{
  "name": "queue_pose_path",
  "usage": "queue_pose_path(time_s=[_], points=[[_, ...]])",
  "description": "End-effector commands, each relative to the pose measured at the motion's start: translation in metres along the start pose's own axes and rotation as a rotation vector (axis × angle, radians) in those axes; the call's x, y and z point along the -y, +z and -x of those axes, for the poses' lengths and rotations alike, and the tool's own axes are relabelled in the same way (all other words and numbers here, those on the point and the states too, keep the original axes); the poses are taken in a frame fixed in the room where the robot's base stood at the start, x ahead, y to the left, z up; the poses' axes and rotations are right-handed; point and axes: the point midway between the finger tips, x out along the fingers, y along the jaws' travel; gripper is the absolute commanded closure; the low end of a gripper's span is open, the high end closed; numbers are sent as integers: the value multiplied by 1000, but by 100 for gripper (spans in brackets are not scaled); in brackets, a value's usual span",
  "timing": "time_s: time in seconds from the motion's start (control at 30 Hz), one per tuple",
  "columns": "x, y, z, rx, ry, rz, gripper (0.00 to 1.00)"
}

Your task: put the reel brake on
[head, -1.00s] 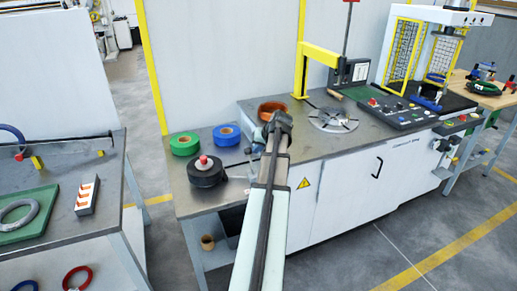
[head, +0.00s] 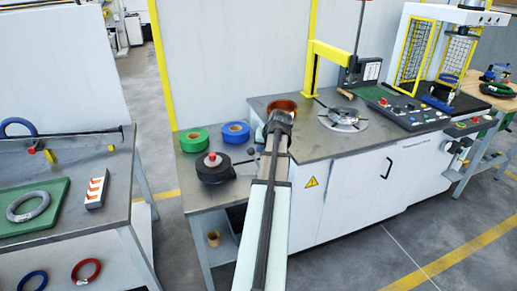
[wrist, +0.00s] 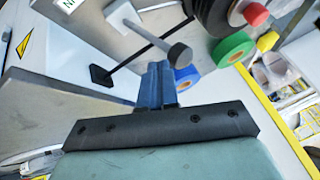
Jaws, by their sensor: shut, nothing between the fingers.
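The black reel (head: 215,169) with a red knob on top sits on the low shelf at the left end of the bench. It also shows at the top of the wrist view (wrist: 213,14). A pale lever with a round dark grey knob (wrist: 178,54) stands beside it and looks like the reel brake; whether it is on or off I cannot tell. In the head view only a small grey knob (head: 251,150) shows there. My gripper (wrist: 157,80) is shut and empty, close to the lever knob in the wrist view; contact is unclear. In the head view my arm hides its fingertips.
A green roll (head: 194,140) and a blue roll (head: 235,133) lie behind the reel. An orange-brown ring (head: 284,104) is on the bench just beyond my wrist. A yellow post (head: 311,70) and a round metal plate (head: 343,119) stand farther right.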

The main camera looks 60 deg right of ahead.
Motion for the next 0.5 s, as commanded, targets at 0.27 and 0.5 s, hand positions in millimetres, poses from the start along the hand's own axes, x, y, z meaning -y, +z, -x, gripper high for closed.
queue_pose_path(time_s=[0.27, 0.5], points=[[-20, -2, 39, -5, 5, 1, 100], [-17, -1, 78, -5, 6, 1, 100]])
